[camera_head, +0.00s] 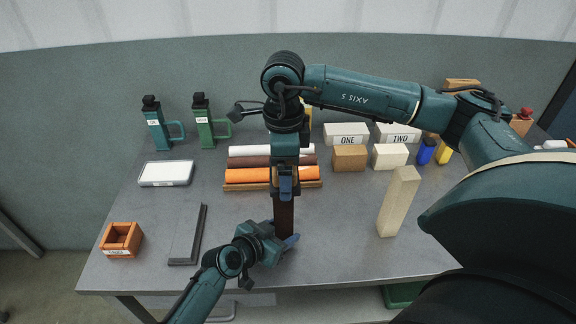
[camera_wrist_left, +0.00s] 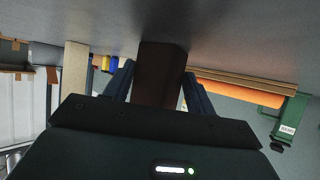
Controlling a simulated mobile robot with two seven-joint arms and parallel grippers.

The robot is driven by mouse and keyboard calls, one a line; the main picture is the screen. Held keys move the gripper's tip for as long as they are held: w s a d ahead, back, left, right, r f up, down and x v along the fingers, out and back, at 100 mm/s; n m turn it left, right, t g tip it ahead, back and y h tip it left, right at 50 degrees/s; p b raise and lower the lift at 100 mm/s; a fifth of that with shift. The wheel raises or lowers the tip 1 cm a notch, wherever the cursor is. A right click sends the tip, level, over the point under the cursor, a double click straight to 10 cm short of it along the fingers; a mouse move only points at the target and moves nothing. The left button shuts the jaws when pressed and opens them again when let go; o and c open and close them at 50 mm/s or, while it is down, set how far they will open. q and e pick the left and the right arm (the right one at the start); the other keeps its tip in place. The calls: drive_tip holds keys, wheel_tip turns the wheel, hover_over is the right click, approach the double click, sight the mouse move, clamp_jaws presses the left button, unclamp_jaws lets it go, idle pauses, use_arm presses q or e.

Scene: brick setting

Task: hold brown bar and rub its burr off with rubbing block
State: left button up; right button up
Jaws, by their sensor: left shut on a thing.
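The brown bar (camera_head: 284,217) stands upright near the front middle of the table. My left gripper (camera_head: 286,243) is shut on its lower part. The left wrist view shows the bar (camera_wrist_left: 160,75) between the two fingers of my left gripper (camera_wrist_left: 158,92). My right gripper (camera_head: 286,186) points straight down at the bar's upper end and hides its top. Its finger gap is not clear, and I cannot tell whether it touches the bar. The burr is not visible. I cannot tell for sure which thing is the rubbing block.
A tall cream bar (camera_head: 399,202) stands to the right. Behind are orange (camera_head: 247,175) and other rolls, a brown block (camera_head: 350,158) and boxes marked ONE (camera_head: 346,134) and TWO (camera_head: 398,133). A dark strip (camera_head: 187,235) and orange box (camera_head: 121,240) lie left.

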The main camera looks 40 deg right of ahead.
drive_tip(key=shift+w+a+r, duration=0.1)
drive_tip(key=shift+w+a, duration=0.6)
drive_tip(key=shift+a, duration=0.25)
drive_tip(key=shift+r, duration=4)
use_arm(q)
drive_tip(key=o, duration=0.8)
drive_tip(key=shift+o, duration=0.2)
drive_tip(key=v, duration=1.2)
